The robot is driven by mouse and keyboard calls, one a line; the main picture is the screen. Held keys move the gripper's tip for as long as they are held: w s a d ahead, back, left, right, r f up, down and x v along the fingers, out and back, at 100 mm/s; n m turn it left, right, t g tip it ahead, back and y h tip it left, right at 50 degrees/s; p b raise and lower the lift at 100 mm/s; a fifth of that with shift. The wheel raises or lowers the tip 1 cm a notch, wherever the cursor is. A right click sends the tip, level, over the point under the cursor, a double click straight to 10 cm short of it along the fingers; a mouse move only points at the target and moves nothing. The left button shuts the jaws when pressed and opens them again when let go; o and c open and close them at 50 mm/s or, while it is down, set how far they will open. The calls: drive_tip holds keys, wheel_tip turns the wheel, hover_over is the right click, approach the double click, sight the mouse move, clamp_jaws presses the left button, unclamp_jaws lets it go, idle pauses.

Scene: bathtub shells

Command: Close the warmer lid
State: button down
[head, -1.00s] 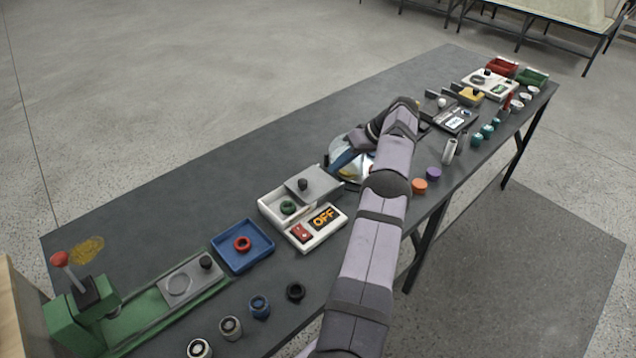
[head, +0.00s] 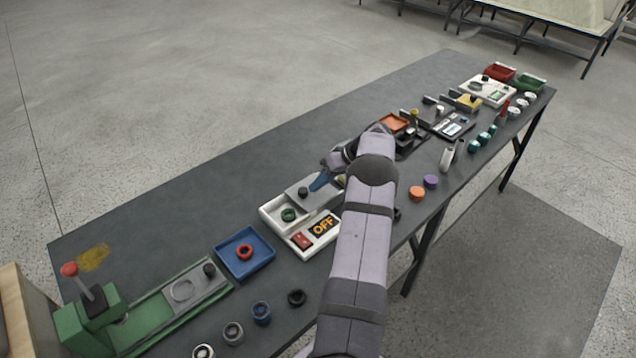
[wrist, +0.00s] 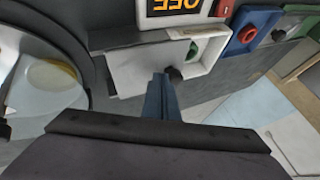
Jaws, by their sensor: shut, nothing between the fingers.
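The warmer (head: 270,215) is a white box with an orange OFF display, standing mid-table; it also shows in the wrist view (wrist: 215,58). Its grey lid (head: 322,197) is slid to the right, leaving the left part of the tray uncovered. A green ring (head: 288,215) lies in that uncovered part. The lid's black knob (head: 303,192) stands up near its left end. My gripper (head: 318,184) has blue fingers, shut and empty, just right of the knob. In the wrist view the fingertips (wrist: 160,80) are close beside the knob (wrist: 174,73); I cannot tell whether they touch.
A blue tray (head: 225,263) with a red ring stands left of the warmer. A round glassy vessel (wrist: 50,85) shows at the left of the wrist view. Orange (head: 417,193) and purple (head: 431,181) pieces sit along the near edge. The table behind the warmer is clear.

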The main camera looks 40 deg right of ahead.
sight(308, 207)
idle(0.4)
drive_tip(key=a+b, duration=0.5)
drive_tip(key=a, duration=0.5)
drive_tip(key=shift+f, duration=0.15)
drive_tip(key=shift+a, duration=0.35)
drive_tip(key=shift+s+d, duration=0.2)
drive_tip(key=shift+d, duration=0.45)
drive_tip(key=d, duration=0.2)
drive_tip(key=s+d+r+b, duration=0.1)
drive_tip(key=shift+d, duration=0.4)
drive_tip(key=b+v, duration=0.2)
drive_tip(key=v, duration=0.7)
drive_tip(key=shift+a, duration=0.15)
